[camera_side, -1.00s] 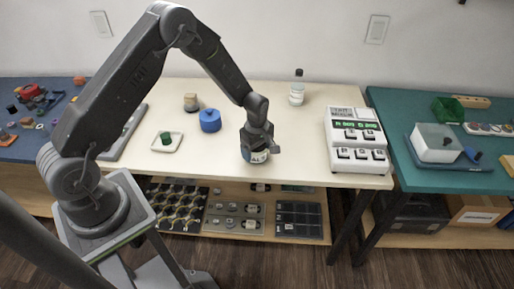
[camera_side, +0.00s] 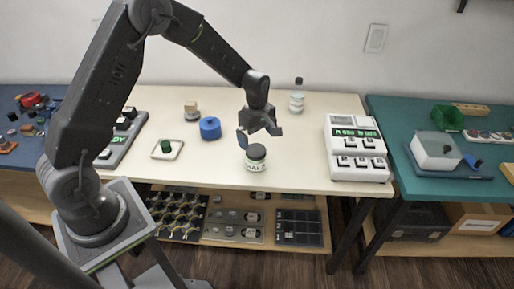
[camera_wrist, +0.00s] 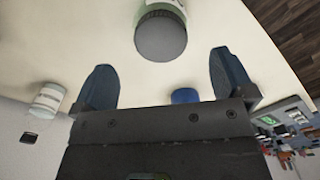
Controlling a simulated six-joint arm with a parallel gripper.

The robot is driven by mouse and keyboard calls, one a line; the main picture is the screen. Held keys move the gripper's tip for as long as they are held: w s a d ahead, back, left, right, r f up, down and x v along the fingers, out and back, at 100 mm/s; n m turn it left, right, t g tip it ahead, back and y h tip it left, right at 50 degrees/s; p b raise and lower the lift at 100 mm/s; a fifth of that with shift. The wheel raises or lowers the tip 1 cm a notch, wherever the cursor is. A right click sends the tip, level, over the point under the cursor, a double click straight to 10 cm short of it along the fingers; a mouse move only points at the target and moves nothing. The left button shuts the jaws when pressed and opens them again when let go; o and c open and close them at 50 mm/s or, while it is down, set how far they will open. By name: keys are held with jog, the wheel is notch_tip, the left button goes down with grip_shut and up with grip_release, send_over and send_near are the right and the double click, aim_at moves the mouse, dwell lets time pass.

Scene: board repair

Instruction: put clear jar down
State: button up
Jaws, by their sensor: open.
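A clear jar with a dark grey lid and a printed label (camera_side: 256,159) stands upright near the front edge of the cream table (camera_side: 300,150). In the wrist view its round grey lid (camera_wrist: 160,36) shows beyond and between the fingertips. My gripper (camera_side: 259,136) is open and empty, just above the jar and apart from it. In the wrist view the two fingers of my gripper (camera_wrist: 162,80) are spread wide with nothing between them.
A blue round container (camera_side: 210,128), a small tray with a green item (camera_side: 167,149) and a small jar (camera_side: 191,108) stand to the left. A bottle (camera_side: 297,100) stands behind. A white keypad device (camera_side: 357,148) is at the right.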

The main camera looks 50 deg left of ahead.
aim_at(257, 151)
jog(key=shift+s+r, duration=0.1)
jog(key=shift+r, duration=1.7)
jog(key=s+d+r+m+t, duration=0.35)
jog(key=s+r+m, duration=0.65)
jog(key=r, duration=0.6)
jog(key=s+d+r+m+t, duration=0.1)
jog(key=s+r+m, duration=0.1)
jog(key=s+m, duration=0.2)
jog(key=s+d+r+m+t, duration=0.1)
jog(key=s+m, duration=0.3)
jog(key=s, duration=0.7)
jog(key=shift+s+d+r, duration=0.25)
jog(key=shift+d+r, duration=0.3)
jog(key=shift+r, duration=0.05)
